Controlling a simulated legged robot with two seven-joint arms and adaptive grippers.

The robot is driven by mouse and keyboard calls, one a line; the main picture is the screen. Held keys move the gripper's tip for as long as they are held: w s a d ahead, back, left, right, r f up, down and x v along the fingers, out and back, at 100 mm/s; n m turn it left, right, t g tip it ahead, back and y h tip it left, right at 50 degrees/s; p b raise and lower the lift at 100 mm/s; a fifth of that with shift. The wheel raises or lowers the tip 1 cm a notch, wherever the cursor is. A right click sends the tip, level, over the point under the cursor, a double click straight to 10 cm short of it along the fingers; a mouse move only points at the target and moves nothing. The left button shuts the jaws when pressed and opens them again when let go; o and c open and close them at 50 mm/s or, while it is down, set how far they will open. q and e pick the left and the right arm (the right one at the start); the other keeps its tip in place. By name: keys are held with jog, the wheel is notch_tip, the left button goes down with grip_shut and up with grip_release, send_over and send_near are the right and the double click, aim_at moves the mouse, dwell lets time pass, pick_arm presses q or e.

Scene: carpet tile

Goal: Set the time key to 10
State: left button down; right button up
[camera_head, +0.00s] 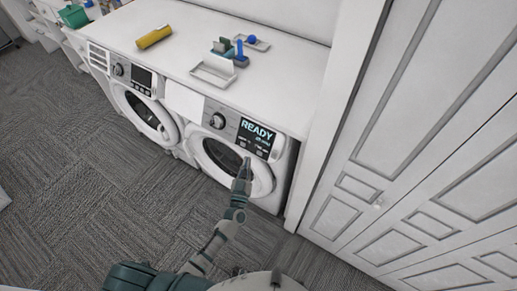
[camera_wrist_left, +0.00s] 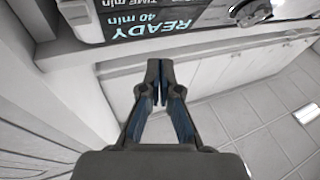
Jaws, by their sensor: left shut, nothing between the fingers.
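The right-hand washing machine (camera_head: 225,160) has a dark display (camera_head: 257,135) reading READY, with smaller text and buttons below it. In the left wrist view the panel is upside down; the display (camera_wrist_left: 150,28) reads READY and 40 min, and a TIME min label (camera_wrist_left: 125,3) shows at the top edge. The time key itself is not clear there. My left gripper (camera_head: 246,160) is shut and empty in front of the machine, below the display in the head view. Its fingertips (camera_wrist_left: 158,66) are together and appear apart from the panel. My right gripper is not in view.
A round knob (camera_head: 217,121) sits left of the display. Another front-loading machine (camera_head: 140,105) stands to the left. The white top (camera_head: 190,40) holds a yellow item (camera_head: 154,36), a tray (camera_head: 213,73) and brushes. A panelled white door (camera_head: 420,130) closes off the right.

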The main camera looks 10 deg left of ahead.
aim_at(259, 153)
pick_arm(q)
jog(key=shift+s+a+r+n+h+b, duration=0.15)
jog(key=shift+s+n+h+b, duration=0.25)
jog(key=shift+n+h, duration=0.7)
jog(key=shift+s+a+r+n+h+b, duration=0.15)
jog(key=shift+s+n+h+b, duration=0.3)
jog(key=shift+n, duration=1.1)
jog(key=shift+s+a+r+n+h+b, duration=0.1)
jog(key=shift+s+a+n+h+b, duration=0.25)
jog(key=shift+n+h, duration=0.8)
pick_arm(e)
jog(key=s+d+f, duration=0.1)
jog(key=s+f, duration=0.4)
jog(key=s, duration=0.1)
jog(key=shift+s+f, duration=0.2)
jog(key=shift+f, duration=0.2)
pick_arm(q)
jog(key=shift+s+d, duration=0.1)
jog(key=shift+d, duration=0.05)
